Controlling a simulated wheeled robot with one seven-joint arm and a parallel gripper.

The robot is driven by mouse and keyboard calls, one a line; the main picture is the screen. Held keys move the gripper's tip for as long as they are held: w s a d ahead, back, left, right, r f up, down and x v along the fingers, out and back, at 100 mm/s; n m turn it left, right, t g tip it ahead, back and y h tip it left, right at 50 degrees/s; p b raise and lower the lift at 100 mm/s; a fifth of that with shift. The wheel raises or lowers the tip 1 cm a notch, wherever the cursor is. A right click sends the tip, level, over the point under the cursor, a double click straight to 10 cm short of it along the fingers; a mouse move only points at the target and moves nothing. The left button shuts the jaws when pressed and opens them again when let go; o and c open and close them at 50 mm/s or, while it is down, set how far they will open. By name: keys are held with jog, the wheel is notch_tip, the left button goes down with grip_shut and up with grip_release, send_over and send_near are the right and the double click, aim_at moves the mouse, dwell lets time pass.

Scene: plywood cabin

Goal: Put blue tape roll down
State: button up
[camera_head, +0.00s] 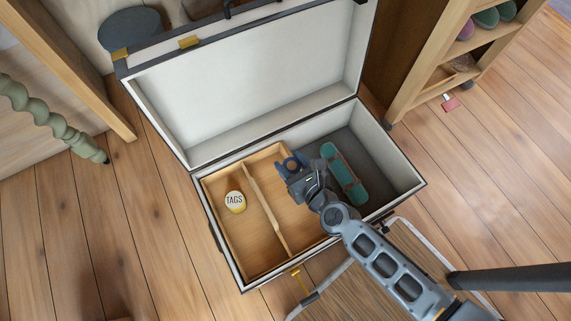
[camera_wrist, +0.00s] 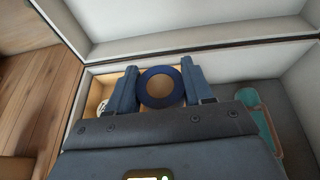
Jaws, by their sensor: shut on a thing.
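The blue tape roll (camera_wrist: 182,84) is a dark blue ring held between the two fingers of my gripper (camera_wrist: 160,88) in the wrist view. In the head view the roll (camera_head: 291,164) shows small at the tip of my gripper (camera_head: 287,170). My gripper is shut on the roll's sides, over the right compartment of a wooden tray inside an open trunk. Through the roll's hole, light wood shows in the wrist view. I cannot tell how high the roll is above the tray floor.
The open trunk (camera_head: 215,250) has its lid (camera_head: 250,80) raised at the back. Its wooden tray (camera_head: 262,200) has a divider, with a TAGS tin (camera_head: 235,202) in the left compartment. A shelf (camera_head: 430,75) stands back right.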

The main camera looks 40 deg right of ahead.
notch_tip(320, 180, down, 10)
jog(key=s+d+f+b, duration=0.1)
jog(key=s+b, duration=0.2)
jog(key=b, duration=0.8)
send_over(272, 177)
jog(key=shift+m+h, duration=0.3)
jog(key=shift+h, duration=0.1)
notch_tip(272, 177, down, 6)
jog(key=shift+s+f, duration=0.1)
jog(key=shift+f, duration=0.05)
jog(key=shift+f+b, duration=1.2)
jog(key=shift+f, duration=0.8)
jog(key=shift+f, duration=0.1)
jog(key=shift+f, duration=0.1)
jog(key=o, duration=1)
jog(key=shift+r, duration=0.2)
